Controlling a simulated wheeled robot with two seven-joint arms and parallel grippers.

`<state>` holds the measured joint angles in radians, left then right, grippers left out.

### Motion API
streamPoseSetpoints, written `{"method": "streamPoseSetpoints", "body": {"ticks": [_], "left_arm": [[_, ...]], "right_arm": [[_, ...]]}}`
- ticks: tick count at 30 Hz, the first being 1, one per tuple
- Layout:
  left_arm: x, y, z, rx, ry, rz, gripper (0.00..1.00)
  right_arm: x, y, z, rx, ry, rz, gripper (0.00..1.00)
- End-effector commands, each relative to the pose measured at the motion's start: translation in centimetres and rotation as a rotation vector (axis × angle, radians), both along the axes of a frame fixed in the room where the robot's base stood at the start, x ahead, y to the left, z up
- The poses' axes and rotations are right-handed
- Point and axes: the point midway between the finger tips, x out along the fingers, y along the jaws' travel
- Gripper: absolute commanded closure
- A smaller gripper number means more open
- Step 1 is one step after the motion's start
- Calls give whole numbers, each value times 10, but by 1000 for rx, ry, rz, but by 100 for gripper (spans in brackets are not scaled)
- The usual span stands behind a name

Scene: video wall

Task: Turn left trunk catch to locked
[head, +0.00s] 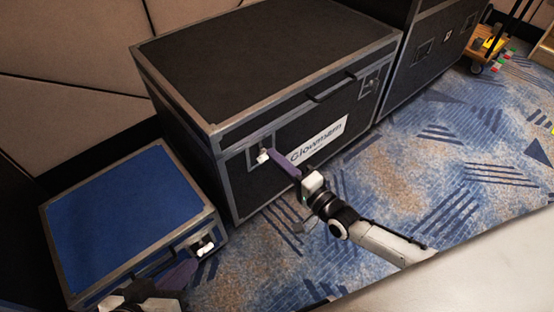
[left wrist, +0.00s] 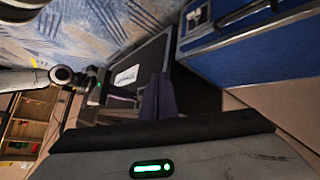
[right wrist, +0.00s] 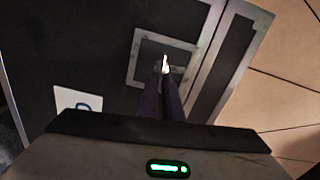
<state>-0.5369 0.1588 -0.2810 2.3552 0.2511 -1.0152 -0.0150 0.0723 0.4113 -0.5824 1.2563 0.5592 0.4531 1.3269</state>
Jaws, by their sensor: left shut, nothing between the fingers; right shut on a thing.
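The large black trunk (head: 285,60) has silver edges and a white "Glowmarn" label on its front. Its left catch (head: 262,156) is a small white lever in a recessed plate near the left front corner. My right gripper (head: 272,155) has its purple fingers shut on this catch. In the right wrist view the catch's pale tip (right wrist: 165,62) shows just beyond the fingertips (right wrist: 163,78); the rest is hidden. The trunk's right catch (head: 371,84) is free. My left gripper (head: 188,266) is shut and empty, low in front of the blue case; its fingers show in the left wrist view (left wrist: 158,92).
A blue case (head: 120,225) with a white catch (head: 206,249) stands left of the trunk, close to my left gripper. Another dark trunk (head: 430,50) stands to the right. A wooden cart (head: 488,50) is at the far right. Patterned carpet (head: 430,150) is clear in front.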

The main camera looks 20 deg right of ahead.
Motion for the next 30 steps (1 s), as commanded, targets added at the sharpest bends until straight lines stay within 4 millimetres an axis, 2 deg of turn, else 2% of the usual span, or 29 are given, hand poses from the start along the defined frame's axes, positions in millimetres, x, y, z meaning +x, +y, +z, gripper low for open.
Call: {"method": "streamPoseSetpoints", "body": {"ticks": [10,25,29,30], "left_arm": [[-2,-4,2,-25,-6,-2,100],[-1,-5,6,-29,-15,-1,100],[-1,-5,4,-28,-12,-2,100],[-1,-5,4,-27,-13,-1,100]], "right_arm": [[-1,0,-3,116,44,1,100],[-1,0,-3,133,52,1,100],[-1,0,-3,133,50,1,76],[-1,0,-3,133,50,1,76]]}}
